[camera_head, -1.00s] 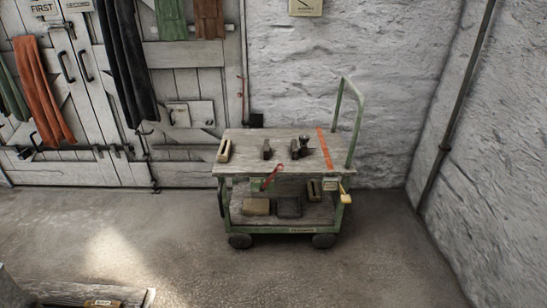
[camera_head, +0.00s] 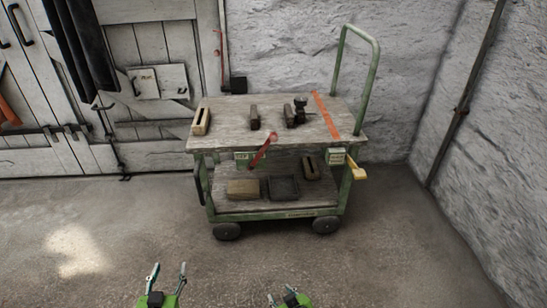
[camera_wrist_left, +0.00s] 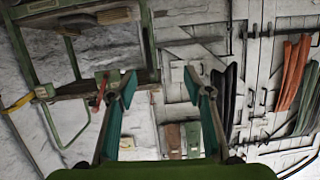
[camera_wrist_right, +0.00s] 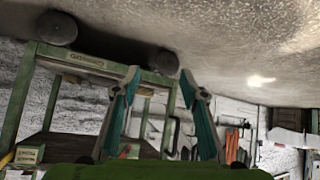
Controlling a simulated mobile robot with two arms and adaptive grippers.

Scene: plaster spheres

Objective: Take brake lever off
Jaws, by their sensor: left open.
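A green-framed cart with a wooden top (camera_head: 230,125) stands ahead against the wall. A red lever (camera_head: 263,150) slants across its front edge beside a small label plate (camera_head: 244,156). A yellow handle (camera_head: 355,170) sticks out at its right front corner, by another plate (camera_head: 336,157). I cannot tell from the pictures which one is the brake lever. My left gripper (camera_head: 168,273) is open and empty, low in the head view, well short of the cart. My right gripper (camera_head: 280,296) is at the bottom edge, also short of it; its fingers stand apart and empty in the right wrist view (camera_wrist_right: 158,80).
A wooden block (camera_head: 201,121) and several dark tools stand on the cart top. The lower shelf holds a brown block (camera_head: 243,189) and a dark tray (camera_head: 283,188). A tall push rail (camera_head: 371,95) rises at right. The floor before the cart is clear.

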